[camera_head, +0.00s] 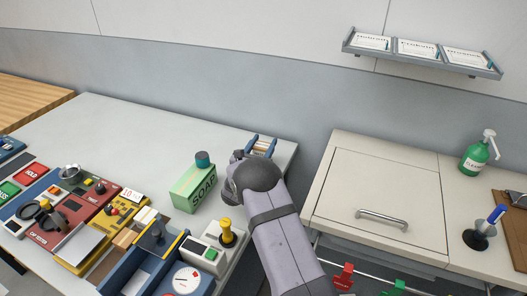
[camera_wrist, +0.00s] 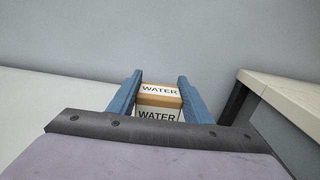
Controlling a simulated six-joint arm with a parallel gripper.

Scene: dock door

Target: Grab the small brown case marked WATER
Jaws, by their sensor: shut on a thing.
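The small brown case marked WATER (camera_wrist: 160,101) is between the two blue fingers of my gripper (camera_wrist: 160,88) in the wrist view. White labels reading WATER show on two of its faces. My gripper is shut on it. In the head view my gripper (camera_head: 261,147) is over the far right corner of the pale table, with a bit of the case (camera_head: 262,146) showing between the fingers. My arm hides part of the table below it. Whether the case touches the table is not clear.
A green SOAP box (camera_head: 194,188) with a teal object (camera_head: 202,159) stands just left of my gripper. Several control boxes and a blue tray (camera_head: 140,269) crowd the front of the table (camera_head: 120,125). A cabinet (camera_head: 385,190) stands right, across a gap. The table's back left is clear.

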